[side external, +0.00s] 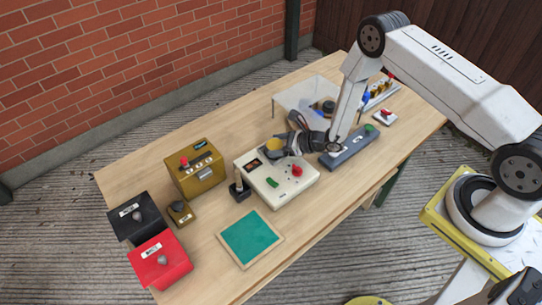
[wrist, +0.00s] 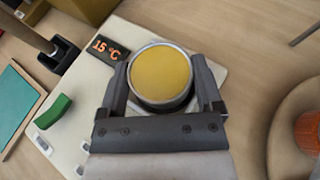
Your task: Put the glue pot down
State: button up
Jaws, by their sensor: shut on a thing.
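The glue pot (wrist: 160,75) is a round metal pot with a yellow top. My gripper (wrist: 160,82) is shut on it, one finger on each side. In the side external view the pot (side external: 275,146) is in my gripper (side external: 279,149), over the back part of a white hot plate (side external: 284,195). The plate also shows in the wrist view (wrist: 75,135), with a display (wrist: 105,47) reading 15 °C and a green switch (wrist: 55,110). The pot looks upright. Its underside is hidden, so I cannot tell whether it touches the plate.
A black-based stand (side external: 240,190) is close left of the plate. A brass-coloured box (side external: 195,170), black box (side external: 135,217) and red box (side external: 160,260) are further left. A green mat (side external: 250,237) lies in front. A grey bar unit (side external: 350,148) and clear-topped stand (side external: 300,92) are right and behind.

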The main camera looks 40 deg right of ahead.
jog(key=o, duration=1.3)
jog(key=shift+o, duration=0.2)
jog(key=shift+r, duration=0.15)
jog(key=shift+s+d+r, duration=0.1)
jog(key=shift+s, duration=0.05)
jog(key=v, duration=1.1)
jog(key=shift+s+d, duration=0.2)
jog(key=shift+s, duration=0.05)
